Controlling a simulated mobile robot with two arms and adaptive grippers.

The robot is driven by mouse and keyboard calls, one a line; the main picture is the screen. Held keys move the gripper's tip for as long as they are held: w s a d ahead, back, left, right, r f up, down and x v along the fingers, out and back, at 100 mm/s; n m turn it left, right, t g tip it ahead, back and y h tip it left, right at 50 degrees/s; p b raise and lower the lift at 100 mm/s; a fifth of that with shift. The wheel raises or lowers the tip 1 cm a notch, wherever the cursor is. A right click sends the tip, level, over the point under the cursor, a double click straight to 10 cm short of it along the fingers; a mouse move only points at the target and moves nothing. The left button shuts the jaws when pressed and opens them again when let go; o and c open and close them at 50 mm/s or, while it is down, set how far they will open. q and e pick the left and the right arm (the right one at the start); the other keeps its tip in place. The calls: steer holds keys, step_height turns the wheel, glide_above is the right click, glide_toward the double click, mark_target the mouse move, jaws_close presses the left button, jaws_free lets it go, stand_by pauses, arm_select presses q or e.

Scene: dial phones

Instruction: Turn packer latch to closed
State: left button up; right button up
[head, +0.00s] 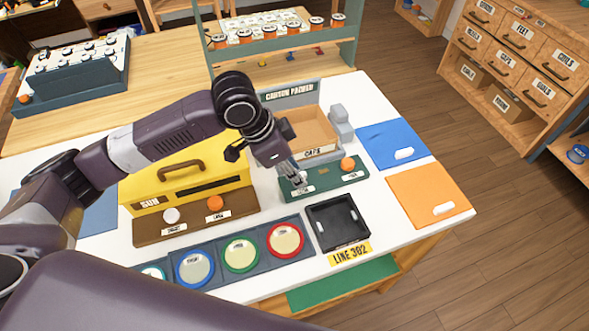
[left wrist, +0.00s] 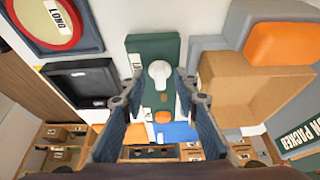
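The carton packer (head: 290,93) stands near the table's right half, with an open brown carton (head: 318,132) in it. Its green front panel (head: 325,179) carries an orange knob (head: 347,164) at the right; labels are too small to read, so I cannot tell which control is the latch. My left gripper (head: 299,180) hangs over the panel's left part, hiding it. In the left wrist view, a white knob (left wrist: 159,72) on the green panel (left wrist: 150,46) lies between and beyond the open fingers (left wrist: 158,98), apparently untouched. The orange knob (left wrist: 162,117) shows farther along. My right gripper is out of view.
A yellow case (head: 185,172) with a handle stands left of the panel. A black tray (head: 338,222) and several round coloured dials (head: 241,254) line the front. Blue (head: 393,143) and orange (head: 429,194) mats lie at right. A rack (head: 282,45) stands behind.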

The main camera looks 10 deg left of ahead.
arm_select(q)
steer(key=c, duration=0.8)
jaws_close()
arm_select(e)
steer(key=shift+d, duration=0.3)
arm_select(q)
steer(key=shift+r, duration=0.1)
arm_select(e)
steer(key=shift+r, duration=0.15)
